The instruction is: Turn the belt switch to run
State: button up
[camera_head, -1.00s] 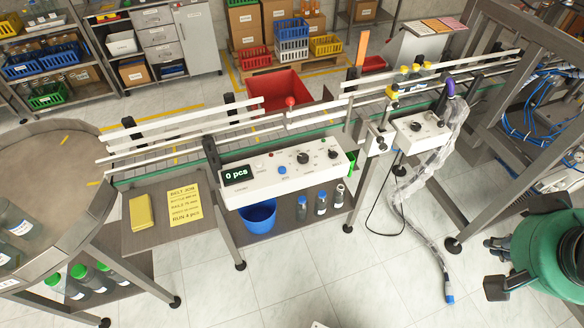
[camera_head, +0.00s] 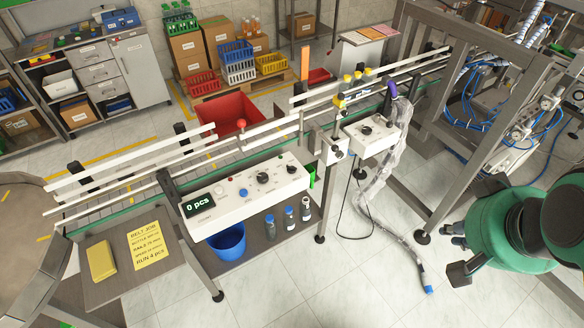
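The white control panel (camera_head: 225,205) on the conveyor's front shows "0 pcs" on its display (camera_head: 199,204). It carries a blue button (camera_head: 243,192), a small red light or button (camera_head: 230,179), and two black knobs, a middle one (camera_head: 263,178) and a right one (camera_head: 291,169). The labels are too small to read, so I cannot tell which knob is the belt switch or where it points. A second white box (camera_head: 371,137) farther right has another black knob (camera_head: 366,130). The conveyor belt (camera_head: 240,150) runs behind the panel.
A yellow note (camera_head: 151,246) reading "BELT JOB" and "RUN 4 pcs" lies beside a yellow block (camera_head: 101,261). A blue bucket (camera_head: 228,243) and bottles sit below the panel. A wrapped hose (camera_head: 376,190) trails onto the floor. The floor in front is open.

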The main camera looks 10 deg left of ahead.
jog(key=o, duration=0.4)
jog(key=shift+w, duration=0.1)
jog(key=shift+o, duration=1.2)
jog(key=shift+w+a+r, duration=0.15)
jog(key=shift+w, duration=0.05)
jog(key=w+a+r+n+g+p, duration=0.1)
jog(key=w+a+n, duration=0.15)
jog(key=w, duration=0.35)
jog(key=w+a+r+n+g+p, duration=0.1)
jog(key=w+a+r+n, duration=0.15)
jog(key=w, duration=0.35)
jog(key=n+g+p, duration=0.3)
jog(key=n+g, duration=0.1)
jog(key=n, duration=0.6)
send_over(291, 167)
notch_tip(291, 167, down, 23)
jog(key=shift+w+r, duration=0.1)
jog(key=shift+r, duration=0.15)
jog(key=shift+f, duration=0.2)
notch_tip(291, 167, down, 13)
jog(key=shift+f+b, duration=0.2)
jog(key=shift+b, duration=0.15)
